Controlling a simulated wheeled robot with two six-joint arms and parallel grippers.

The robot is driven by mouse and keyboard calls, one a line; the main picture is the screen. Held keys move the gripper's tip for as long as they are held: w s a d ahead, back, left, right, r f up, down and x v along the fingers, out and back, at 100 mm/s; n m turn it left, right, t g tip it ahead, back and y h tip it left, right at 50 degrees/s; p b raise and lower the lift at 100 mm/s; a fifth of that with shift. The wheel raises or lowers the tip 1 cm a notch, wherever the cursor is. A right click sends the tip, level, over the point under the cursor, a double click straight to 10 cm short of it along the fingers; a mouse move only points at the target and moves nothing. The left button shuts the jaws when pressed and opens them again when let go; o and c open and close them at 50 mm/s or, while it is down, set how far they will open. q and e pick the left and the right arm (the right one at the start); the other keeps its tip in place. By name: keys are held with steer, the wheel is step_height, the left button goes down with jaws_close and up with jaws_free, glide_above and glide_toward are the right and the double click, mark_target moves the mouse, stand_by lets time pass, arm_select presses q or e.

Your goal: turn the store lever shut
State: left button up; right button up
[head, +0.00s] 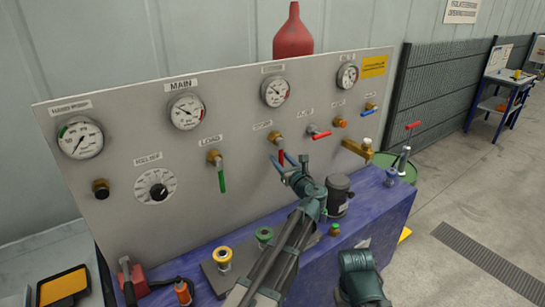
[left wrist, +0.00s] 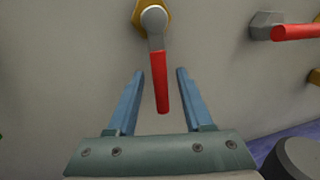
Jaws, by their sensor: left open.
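A valve lever with a red handle (head: 281,155) hangs down from a brass fitting on the grey panel (head: 240,160), under a small label too blurred to read for certain. In the left wrist view the red handle (left wrist: 161,88) points straight down. My left gripper (head: 290,164) is open in front of it. Its blue fingers (left wrist: 158,88) stand one on each side of the handle's lower part, with gaps on both sides.
A second red-handled lever (head: 319,135) sticks out to the right, also in the left wrist view (left wrist: 295,32). A green lever (head: 221,180) hangs to the left. Gauges line the panel top. A dark cylinder (head: 338,193) stands on the blue bench (head: 382,212) beside my left gripper.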

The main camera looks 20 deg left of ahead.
arm_select(q)
steer(key=shift+w+a, duration=0.2)
steer(key=shift+w, duration=0.05)
steer(key=shift+c, duration=0.2)
jaws_close()
stand_by(1.1)
